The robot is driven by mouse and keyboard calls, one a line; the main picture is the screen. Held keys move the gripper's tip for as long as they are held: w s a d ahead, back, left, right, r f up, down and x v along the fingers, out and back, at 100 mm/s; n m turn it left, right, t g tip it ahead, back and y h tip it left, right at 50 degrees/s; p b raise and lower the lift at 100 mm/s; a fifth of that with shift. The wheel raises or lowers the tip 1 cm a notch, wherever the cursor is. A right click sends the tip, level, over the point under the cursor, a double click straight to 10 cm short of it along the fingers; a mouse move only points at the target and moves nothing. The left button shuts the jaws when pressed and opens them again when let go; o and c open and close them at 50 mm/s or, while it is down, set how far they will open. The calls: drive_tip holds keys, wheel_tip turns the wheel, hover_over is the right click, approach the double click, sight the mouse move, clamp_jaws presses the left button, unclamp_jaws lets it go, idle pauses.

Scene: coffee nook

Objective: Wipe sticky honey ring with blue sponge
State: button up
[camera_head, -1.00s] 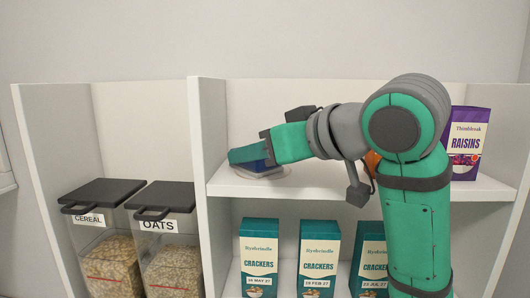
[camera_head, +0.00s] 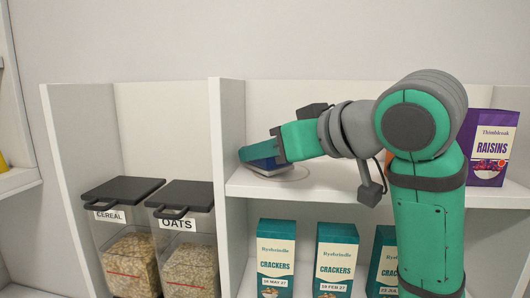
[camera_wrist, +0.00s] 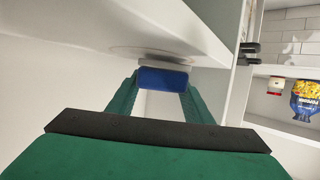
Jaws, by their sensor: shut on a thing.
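My gripper (camera_head: 262,154) is shut on the blue sponge (camera_wrist: 162,79), which has a pale layer on its far side. In the head view the sponge (camera_head: 263,163) is low over the upper white shelf, partly hidden by a green finger. A faint, pale honey ring (camera_head: 304,173) shows on the shelf just right of the sponge. In the wrist view the ring (camera_wrist: 122,49) lies behind and around the sponge's pale edge. The sponge is at or very near the shelf surface; I cannot tell whether it touches.
The shelf divider (camera_head: 228,150) stands close left of my gripper. CEREAL (camera_head: 122,240) and OATS (camera_head: 186,245) bins stand beyond it. Cracker boxes (camera_head: 276,258) stand below. A popcorn bag (camera_wrist: 307,101) shows on another shelf.

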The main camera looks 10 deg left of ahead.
sight(305, 173)
drive_tip(key=shift+d+f, duration=0.2)
drive_tip(key=shift+d, duration=2.95)
drive_tip(key=shift+s+d+f, duration=0.1)
drive_tip(key=shift+s+f, duration=0.05)
drive_tip(key=shift+s, duration=0.1)
drive_tip(key=shift+s+a+f, duration=0.1)
drive_tip(key=shift+a+f, duration=0.05)
drive_tip(key=shift+a, duration=1)
drive_tip(key=shift+a+f, duration=0.15)
drive_tip(key=shift+a, duration=0.95)
drive_tip(key=shift+c, duration=0.4)
drive_tip(key=shift+a+r, duration=0.1)
drive_tip(key=shift+a, duration=1.75)
drive_tip(key=shift+r, duration=0.15)
drive_tip(key=shift+d+r, duration=0.1)
drive_tip(key=shift+d, duration=4.05)
